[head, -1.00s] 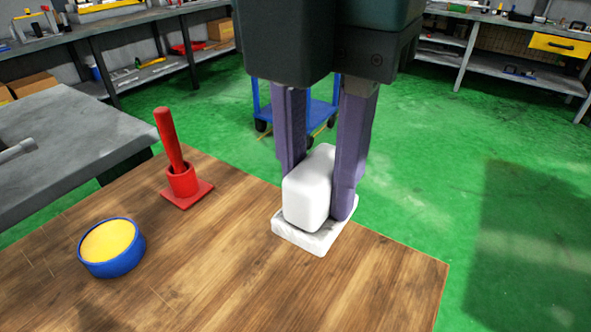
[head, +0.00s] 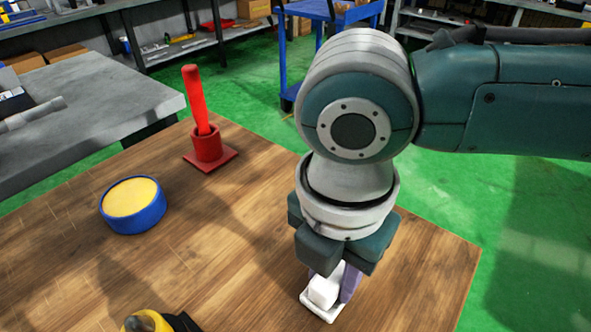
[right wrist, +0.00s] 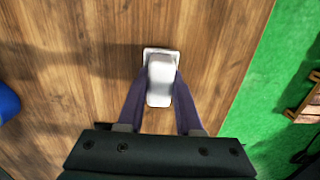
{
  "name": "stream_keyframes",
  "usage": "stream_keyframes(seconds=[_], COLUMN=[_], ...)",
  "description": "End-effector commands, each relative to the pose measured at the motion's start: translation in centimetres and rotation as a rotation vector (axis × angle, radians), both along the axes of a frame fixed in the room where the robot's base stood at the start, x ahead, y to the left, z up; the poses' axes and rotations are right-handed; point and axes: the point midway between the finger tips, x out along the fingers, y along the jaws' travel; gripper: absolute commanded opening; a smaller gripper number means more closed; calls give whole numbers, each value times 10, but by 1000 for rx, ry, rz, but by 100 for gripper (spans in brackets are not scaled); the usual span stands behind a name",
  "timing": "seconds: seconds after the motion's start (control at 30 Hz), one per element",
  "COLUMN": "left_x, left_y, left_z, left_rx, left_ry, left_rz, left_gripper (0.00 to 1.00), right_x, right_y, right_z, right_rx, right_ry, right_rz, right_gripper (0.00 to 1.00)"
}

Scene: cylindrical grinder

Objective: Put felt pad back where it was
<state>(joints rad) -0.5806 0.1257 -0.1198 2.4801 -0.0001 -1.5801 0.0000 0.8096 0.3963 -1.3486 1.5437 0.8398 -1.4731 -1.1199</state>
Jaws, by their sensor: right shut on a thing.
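The felt pad (head: 323,292) is a white rounded block on a flat white base (head: 317,311), at the bottom middle of the head view. The block (right wrist: 160,85) also shows in the right wrist view, with the base edge (right wrist: 150,52) beyond it. My right gripper (head: 331,287) points down and is shut on the block, one purple finger on each side. The base is low over the wooden table; I cannot tell whether it touches the wood. My own arm hides part of the table behind it. My left gripper is not in view.
On the wooden table (head: 230,240) stand a blue round container with a yellow top (head: 133,203) and a red holder with an upright rod (head: 209,148). A yellow and black thing (head: 150,322) is cut off at the bottom. The table's right edge borders green floor.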

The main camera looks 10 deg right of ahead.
Motion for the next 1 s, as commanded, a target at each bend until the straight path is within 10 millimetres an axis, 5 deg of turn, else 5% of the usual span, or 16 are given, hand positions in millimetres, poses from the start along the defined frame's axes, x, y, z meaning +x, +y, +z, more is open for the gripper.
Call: stream_keyframes(seconds=[0.4,0.43,0.6,0.7,1.0], left_x=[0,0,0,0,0], left_y=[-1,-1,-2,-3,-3], left_z=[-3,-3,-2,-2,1], left_rx=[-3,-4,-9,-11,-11], left_ry=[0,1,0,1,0], left_rz=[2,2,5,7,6], left_gripper=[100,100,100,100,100], right_x=[0,0,0,0,1], right_y=[0,0,0,0,0], right_z=[-8,-8,-7,-7,-2], right_rx=[1,1,1,1,1], right_ry=[-1,-1,-1,-1,-2], right_rz=[0,0,0,0,1], right_gripper=[0,36,55,64,64])
